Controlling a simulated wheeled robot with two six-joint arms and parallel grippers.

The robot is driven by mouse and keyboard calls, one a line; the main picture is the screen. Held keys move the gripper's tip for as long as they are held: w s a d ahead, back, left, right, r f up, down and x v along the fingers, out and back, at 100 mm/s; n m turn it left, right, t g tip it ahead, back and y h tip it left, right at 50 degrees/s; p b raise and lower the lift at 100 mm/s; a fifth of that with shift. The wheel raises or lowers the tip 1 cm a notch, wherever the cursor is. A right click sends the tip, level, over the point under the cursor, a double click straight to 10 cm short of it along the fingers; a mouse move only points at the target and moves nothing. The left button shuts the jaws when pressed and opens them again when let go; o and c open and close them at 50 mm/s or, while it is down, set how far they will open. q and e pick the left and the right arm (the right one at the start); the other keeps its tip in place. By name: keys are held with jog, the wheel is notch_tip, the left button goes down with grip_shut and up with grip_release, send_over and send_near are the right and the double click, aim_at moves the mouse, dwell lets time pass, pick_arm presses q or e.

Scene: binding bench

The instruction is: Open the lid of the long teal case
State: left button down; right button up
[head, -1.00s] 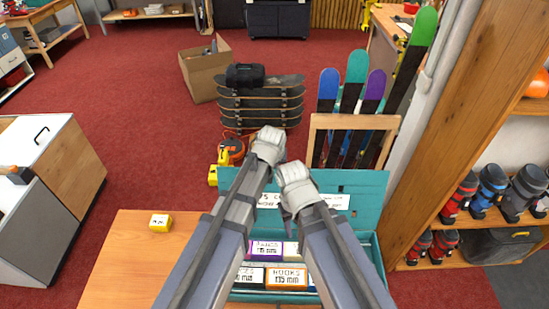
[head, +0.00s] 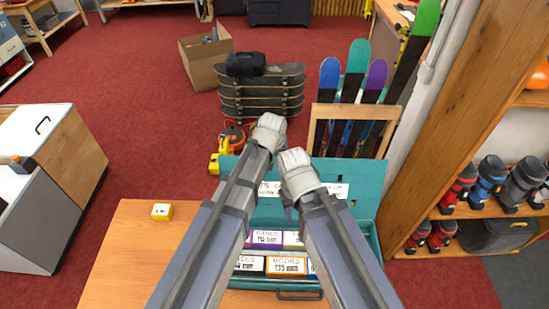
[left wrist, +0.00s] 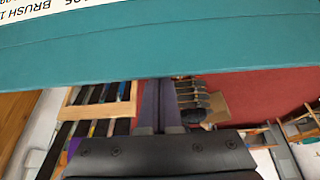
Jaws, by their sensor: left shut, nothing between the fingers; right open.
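The long teal case stands on the wooden bench in the head view. Its lid (head: 365,180) is raised and leans back at the far side, with white labels on its inner face. The case body (head: 374,250) is open and holds several labelled boxes (head: 286,265). My left gripper (head: 269,124) is at the lid's upper edge, and its fingers are hidden there. In the left wrist view its dark fingers (left wrist: 160,103) are together and empty, close to the teal lid (left wrist: 160,50). My right gripper (head: 297,165) is open in front of the lid, its fingertips mostly hidden.
A small yellow box (head: 161,211) sits on the bench (head: 130,255) left of the case. Behind are a skateboard stack (head: 262,95), a wooden rack of skis (head: 355,112) and a cardboard box (head: 205,65). A wooden shelf unit (head: 435,130) stands close on the right.

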pick_arm(q)
jog(key=s+p+v, duration=0.1)
jog(key=p+v, duration=0.6)
jog(key=v, duration=0.2)
jog(key=shift+f+p, duration=0.2)
jog(key=shift+p, duration=0.2)
jog(key=shift+s, duration=0.1)
